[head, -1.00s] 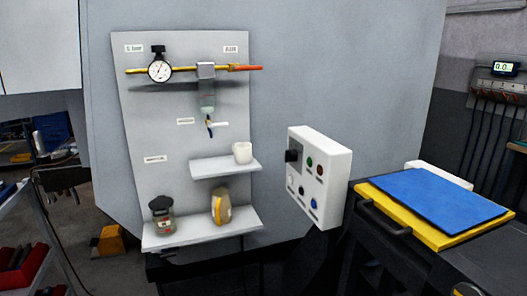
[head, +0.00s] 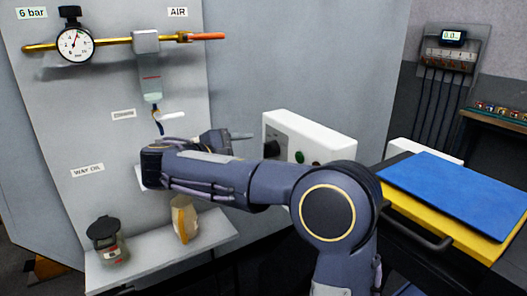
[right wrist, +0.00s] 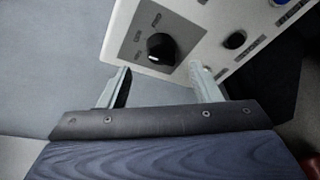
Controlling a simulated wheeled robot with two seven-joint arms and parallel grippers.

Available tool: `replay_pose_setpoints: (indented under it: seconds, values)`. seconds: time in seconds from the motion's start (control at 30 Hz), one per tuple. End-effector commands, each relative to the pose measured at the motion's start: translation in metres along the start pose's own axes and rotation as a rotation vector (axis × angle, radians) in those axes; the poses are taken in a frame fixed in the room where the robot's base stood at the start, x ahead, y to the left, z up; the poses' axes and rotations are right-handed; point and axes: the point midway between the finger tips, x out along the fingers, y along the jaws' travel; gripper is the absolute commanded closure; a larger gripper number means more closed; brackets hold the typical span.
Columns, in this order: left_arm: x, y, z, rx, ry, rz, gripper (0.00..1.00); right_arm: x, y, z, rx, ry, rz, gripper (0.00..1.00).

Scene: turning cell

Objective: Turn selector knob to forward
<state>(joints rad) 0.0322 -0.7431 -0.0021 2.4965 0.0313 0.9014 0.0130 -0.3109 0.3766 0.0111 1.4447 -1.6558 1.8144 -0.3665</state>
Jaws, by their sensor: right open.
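The black selector knob (right wrist: 161,47) sits on a dark grey plate (right wrist: 135,27) on the white control box (right wrist: 196,32). A small white mark shows at its lower edge in the right wrist view; the labels around it are too blurred to read. In the head view the knob (head: 272,149) shows at the left end of the control box (head: 315,133), whose lower part is hidden by my right arm. My right gripper (right wrist: 160,69) is open and empty, its two fingers spread just short of the knob, apparently apart from it. My left gripper is out of view.
A panel left of the box carries a gauge (head: 75,43), an air line and a shelf (head: 160,252) with a dark-lidded jar (head: 108,241) and a yellowish container (head: 184,218). A blue mat (head: 455,193) lies on a yellow board at right. Another black button (right wrist: 235,40) is near the knob.

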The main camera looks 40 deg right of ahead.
Motion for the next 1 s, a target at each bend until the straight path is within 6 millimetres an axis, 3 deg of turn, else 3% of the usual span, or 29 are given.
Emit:
replay_pose_setpoints:
  seconds: [0.1,0.3,0.7,1.0]
  values:
    - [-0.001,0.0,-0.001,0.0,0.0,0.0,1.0,0.022,0.0,0.001,0.0,-0.004,-0.003,0.42]
    - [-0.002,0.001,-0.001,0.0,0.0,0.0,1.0,0.048,-0.001,0.001,-0.001,-0.001,-0.003,0.42]
    - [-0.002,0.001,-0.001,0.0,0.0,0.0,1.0,0.056,-0.001,0.0,0.0,0.002,-0.002,0.43]
    - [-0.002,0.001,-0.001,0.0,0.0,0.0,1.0,0.056,-0.001,0.0,0.0,0.002,-0.002,0.82]
